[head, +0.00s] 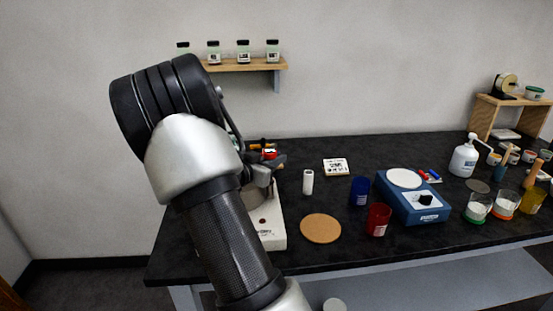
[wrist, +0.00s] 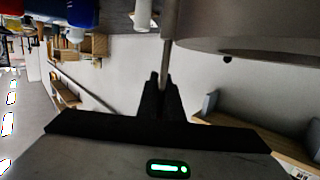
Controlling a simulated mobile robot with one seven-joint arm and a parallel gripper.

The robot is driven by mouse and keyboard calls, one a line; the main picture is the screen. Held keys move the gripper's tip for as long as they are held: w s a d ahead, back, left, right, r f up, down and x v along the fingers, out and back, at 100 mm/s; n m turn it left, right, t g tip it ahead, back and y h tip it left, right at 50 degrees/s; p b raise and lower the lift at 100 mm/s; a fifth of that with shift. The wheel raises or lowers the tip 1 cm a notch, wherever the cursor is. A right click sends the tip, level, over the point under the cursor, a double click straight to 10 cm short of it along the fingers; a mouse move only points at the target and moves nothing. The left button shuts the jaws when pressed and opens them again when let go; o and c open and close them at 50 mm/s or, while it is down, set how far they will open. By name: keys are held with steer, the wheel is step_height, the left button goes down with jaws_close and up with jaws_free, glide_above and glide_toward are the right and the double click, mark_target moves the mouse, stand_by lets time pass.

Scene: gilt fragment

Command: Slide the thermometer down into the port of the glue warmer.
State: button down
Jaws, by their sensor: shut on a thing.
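The glue warmer (head: 272,232) stands near the left end of the black bench, a pale base with a metal pot partly hidden behind my arm. My gripper (wrist: 160,82) is shut on the thermometer (wrist: 168,45), a thin grey rod that runs up out of the wrist picture from between the black fingertips. A large grey curved metal body (wrist: 250,28), which looks like the warmer's pot, is close beside the rod in the wrist view. I cannot tell whether they touch. The port and the rod's end are not clear in either view. In the head view my arm largely hides the gripper.
A cork disc (head: 320,229), a white cylinder (head: 308,182), a red cup (head: 378,220) and a blue cup (head: 360,190) stand right of the warmer. A blue scale (head: 412,205) is further right, with several jars and a pump bottle (head: 464,158) beyond. A wall shelf (head: 250,64) holds jars.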

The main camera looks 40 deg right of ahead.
steer(key=shift+f+b, duration=0.4)
steer(key=shift+f, duration=0.35)
steer(key=c, duration=1.8)
jaws_free()
steer(key=shift+c, duration=0.2)
steer(key=p+v, duration=0.2)
steer(key=v, duration=1.5)
steer(key=shift+a, duration=0.2)
steer(key=shift+r, duration=0.1)
